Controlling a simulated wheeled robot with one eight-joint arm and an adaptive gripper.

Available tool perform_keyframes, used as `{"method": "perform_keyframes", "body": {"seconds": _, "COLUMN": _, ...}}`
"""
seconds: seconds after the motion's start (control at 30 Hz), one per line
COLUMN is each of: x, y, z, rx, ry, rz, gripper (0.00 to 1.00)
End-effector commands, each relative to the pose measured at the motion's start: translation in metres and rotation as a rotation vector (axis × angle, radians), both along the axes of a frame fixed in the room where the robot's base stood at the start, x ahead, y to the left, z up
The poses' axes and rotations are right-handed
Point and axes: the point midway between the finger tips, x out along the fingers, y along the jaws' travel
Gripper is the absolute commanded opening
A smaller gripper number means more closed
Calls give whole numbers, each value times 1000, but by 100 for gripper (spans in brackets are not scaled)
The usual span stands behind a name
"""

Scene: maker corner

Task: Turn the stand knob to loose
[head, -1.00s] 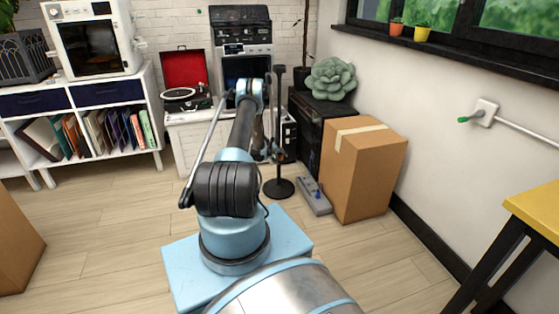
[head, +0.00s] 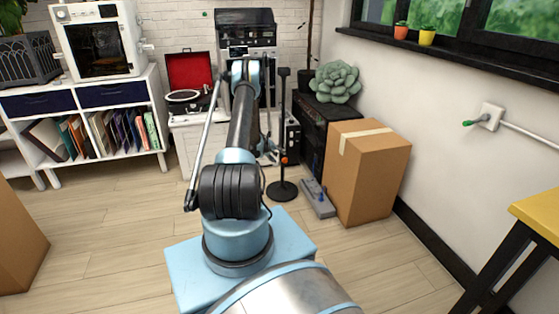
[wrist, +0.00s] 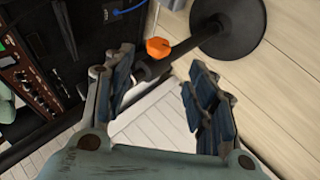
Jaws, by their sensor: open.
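The black stand (head: 283,120) rises from a round base (head: 283,191) on the floor, just right of my arm in the head view. Its orange knob (head: 284,160) sits low on the pole. In the wrist view the orange knob (wrist: 158,47) is just beyond the fingertips, on the dark pole that runs to the round base (wrist: 228,28). My gripper (wrist: 155,72) is open, with one finger on each side of the view and nothing between the pads. The knob looks apart from both fingers. In the head view my gripper is mostly hidden by my arm.
A cardboard box (head: 367,175) and a grey pedal-like device (head: 317,198) stand right of the stand. Black equipment (head: 315,125) bearing a green plant is behind. A white cabinet (head: 187,145) with a record player stands left. The floor in front is clear.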

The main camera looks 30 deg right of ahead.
Motion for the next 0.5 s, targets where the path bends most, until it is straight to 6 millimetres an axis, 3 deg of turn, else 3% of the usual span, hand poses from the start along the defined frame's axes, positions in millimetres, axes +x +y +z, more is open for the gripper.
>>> {"method": "perform_keyframes", "body": {"seconds": 0.2, "x": -5, "y": 13, "z": 15, "rx": 0, "ry": 1, "rz": -1, "gripper": 51}}
{"method": "perform_keyframes", "body": {"seconds": 0.5, "x": -6, "y": 16, "z": 18, "rx": 0, "ry": 1, "rz": -1, "gripper": 51}}
